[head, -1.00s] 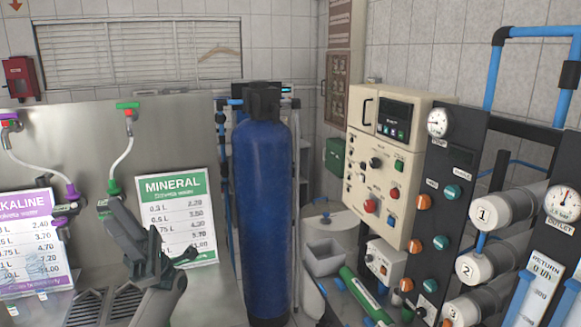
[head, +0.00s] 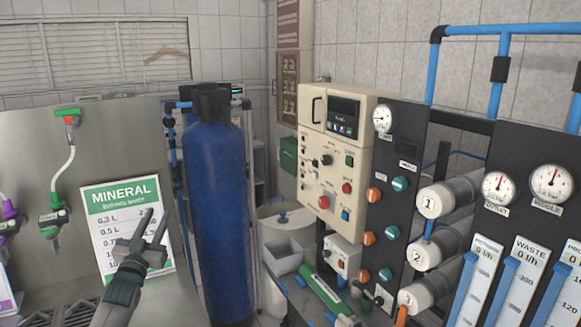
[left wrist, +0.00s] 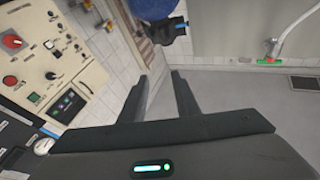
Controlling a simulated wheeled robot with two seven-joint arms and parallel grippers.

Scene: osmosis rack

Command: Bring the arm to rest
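My left gripper (head: 157,229) is raised in front of the lower part of the white and green MINERAL price sign (head: 108,196), left of the blue tank (head: 219,215). In the left wrist view its two fingers (left wrist: 162,88) stand apart with nothing between them, so it is open and empty. It hides some of the sign's text. My right gripper is in neither view.
A beige control panel (head: 348,155) and a dark panel with gauges, knobs and numbered white housings (head: 445,198) stand to the right. A green cylinder (head: 322,290) lies at the bottom centre. A hose with a green fitting (head: 50,223) hangs at left.

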